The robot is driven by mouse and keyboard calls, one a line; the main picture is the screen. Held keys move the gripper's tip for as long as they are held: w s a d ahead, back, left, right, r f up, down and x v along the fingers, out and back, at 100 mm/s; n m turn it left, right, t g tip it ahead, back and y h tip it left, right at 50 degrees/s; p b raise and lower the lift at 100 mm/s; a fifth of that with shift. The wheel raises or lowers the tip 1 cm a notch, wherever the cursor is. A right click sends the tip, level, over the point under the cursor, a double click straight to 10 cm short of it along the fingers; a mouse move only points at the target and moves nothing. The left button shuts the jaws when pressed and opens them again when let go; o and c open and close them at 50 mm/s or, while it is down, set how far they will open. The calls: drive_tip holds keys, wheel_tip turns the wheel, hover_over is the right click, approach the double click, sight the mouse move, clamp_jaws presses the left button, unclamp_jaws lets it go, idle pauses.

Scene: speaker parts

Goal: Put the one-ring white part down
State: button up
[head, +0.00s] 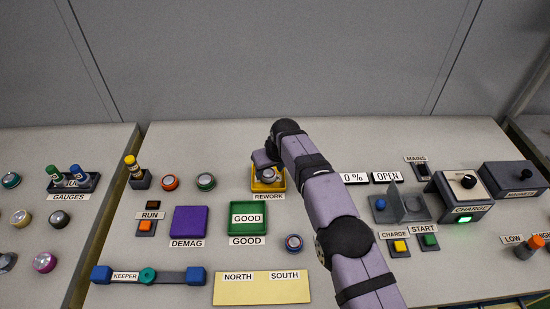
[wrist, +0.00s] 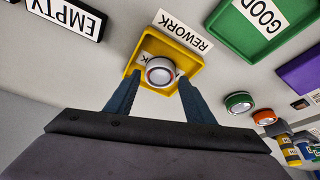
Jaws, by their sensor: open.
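The white part (wrist: 159,66) lies in the yellow REWORK tray (wrist: 190,60), with a single reddish ring showing on its top in the wrist view. In the head view the part (head: 269,176) is partly hidden by my gripper (head: 266,166) above the tray (head: 258,186). In the wrist view my gripper (wrist: 159,77) is open, with one finger on each side of the part and its tips down at the tray. I cannot tell whether either finger touches the part.
The green GOOD tray (head: 248,232) and purple DEMAG pad (head: 188,221) are in front of the REWORK tray. Red-sided (head: 170,183), green-sided (head: 206,181) and blue-sided (head: 294,243) parts stand nearby. The charger (head: 462,196) stands to the right.

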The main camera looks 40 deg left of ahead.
drive_tip(key=b+v, duration=0.2)
drive_tip(key=v, duration=0.8)
drive_tip(key=shift+d, duration=0.15)
drive_tip(key=w+d+m+h, duration=0.2)
drive_tip(key=w+d+m, duration=0.2)
drive_tip(key=d, duration=1.3)
drive_tip(key=w+d+m+h, duration=0.1)
drive_tip(key=w+d+m, duration=0.25)
drive_tip(key=d, duration=1.25)
drive_tip(key=s+d+f+m+g, duration=0.1)
drive_tip(key=s+d+f+m, duration=0.1)
drive_tip(key=s+d, duration=0.7)
drive_tip(key=s+d+f+m+h, duration=0.1)
drive_tip(key=s+d+f+m, duration=0.2)
drive_tip(key=s+d, duration=0.6)
drive_tip(key=d+m, duration=0.1)
drive_tip(key=d, duration=0.4)
drive_tip(key=shift+s+d+f+g, duration=0.2)
drive_tip(key=shift+s+f+g, duration=0.1)
drive_tip(key=shift+g, duration=0.1)
drive_tip(key=shift+r, duration=0.15)
